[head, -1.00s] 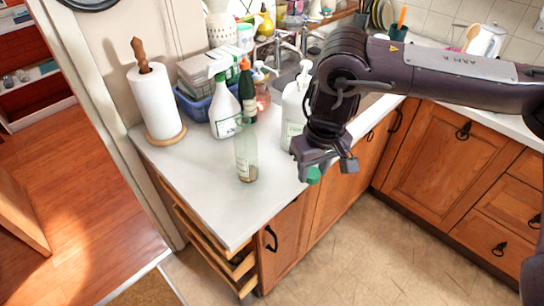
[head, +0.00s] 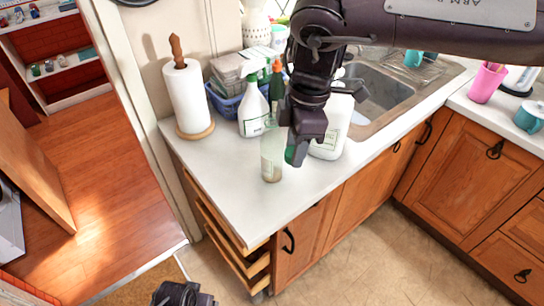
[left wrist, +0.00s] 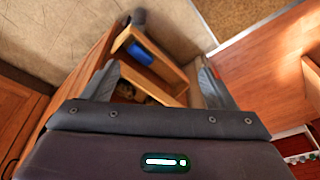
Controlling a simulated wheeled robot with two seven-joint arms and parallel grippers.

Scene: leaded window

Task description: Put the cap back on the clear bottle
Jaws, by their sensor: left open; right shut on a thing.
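The clear bottle (head: 271,163) stands upright on the white counter near its front edge, with a little brownish stuff at its bottom. My right gripper (head: 298,148) is just right of the bottle's upper part in the head view, shut on the green cap (head: 290,155). The cap's far side is hidden by the fingers. Whether the cap touches the bottle cannot be told. My left gripper (head: 184,296) is low at the bottom edge, away from the counter; in the left wrist view its fingers (left wrist: 158,85) are spread with nothing between them.
A white spray bottle (head: 253,110), a dark bottle with an orange top (head: 277,85) and a white pump bottle (head: 332,130) stand close behind. A paper towel roll (head: 188,98) is at left. Open drawers (head: 243,262) jut out below; the counter's front left (head: 225,190) is clear.

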